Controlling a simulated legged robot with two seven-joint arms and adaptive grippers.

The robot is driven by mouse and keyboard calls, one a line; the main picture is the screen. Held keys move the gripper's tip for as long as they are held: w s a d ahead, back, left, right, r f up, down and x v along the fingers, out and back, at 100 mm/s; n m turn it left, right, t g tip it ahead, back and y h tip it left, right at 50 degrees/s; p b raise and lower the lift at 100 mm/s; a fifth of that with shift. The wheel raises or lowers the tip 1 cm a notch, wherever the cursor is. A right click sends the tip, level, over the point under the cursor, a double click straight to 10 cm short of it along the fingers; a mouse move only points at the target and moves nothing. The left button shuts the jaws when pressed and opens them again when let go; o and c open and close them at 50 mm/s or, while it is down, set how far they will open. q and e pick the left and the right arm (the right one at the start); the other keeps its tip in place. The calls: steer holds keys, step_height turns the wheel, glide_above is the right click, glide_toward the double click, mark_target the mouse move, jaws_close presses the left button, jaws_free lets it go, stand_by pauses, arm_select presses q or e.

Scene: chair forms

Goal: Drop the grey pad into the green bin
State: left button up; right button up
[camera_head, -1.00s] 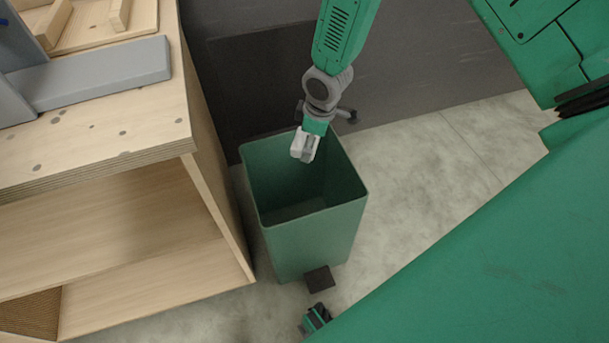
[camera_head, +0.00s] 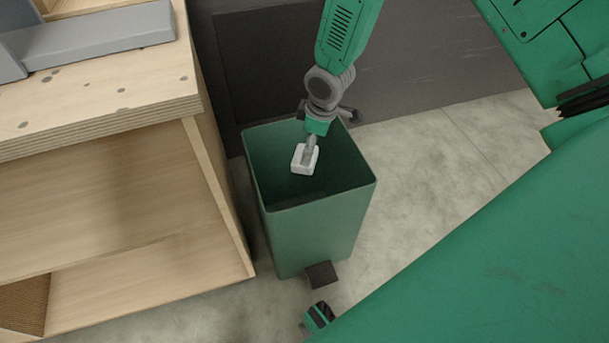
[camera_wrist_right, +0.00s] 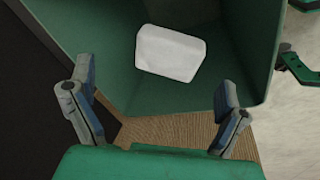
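The grey pad (camera_head: 304,160), a small pale block, shows within the mouth of the green bin (camera_head: 315,230) in the head view. My right gripper (camera_head: 310,141) is just above it, pointing down over the bin. In the right wrist view my right gripper (camera_wrist_right: 152,78) has its two fingers spread wide with nothing between them. The pad (camera_wrist_right: 170,52) is beyond the fingertips there, apart from them, against the green inner walls of the bin (camera_wrist_right: 150,95). I cannot tell whether it touches the bin floor.
A wooden workbench (camera_head: 100,115) with open shelves stands left of the bin. A long grey board (camera_head: 100,37) lies on its top. A dark panel (camera_head: 430,75) is behind the bin. A dark pedal (camera_head: 322,275) sits at its front foot. Pale floor is clear to the right.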

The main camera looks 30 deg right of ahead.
steer(key=shift+d+f, duration=0.2)
steer(key=shift+d, duration=0.45)
steer(key=shift+d+r, duration=0.2)
steer(key=v, duration=1.1)
steer(key=shift+a+r, duration=0.15)
steer(key=shift+a, duration=0.05)
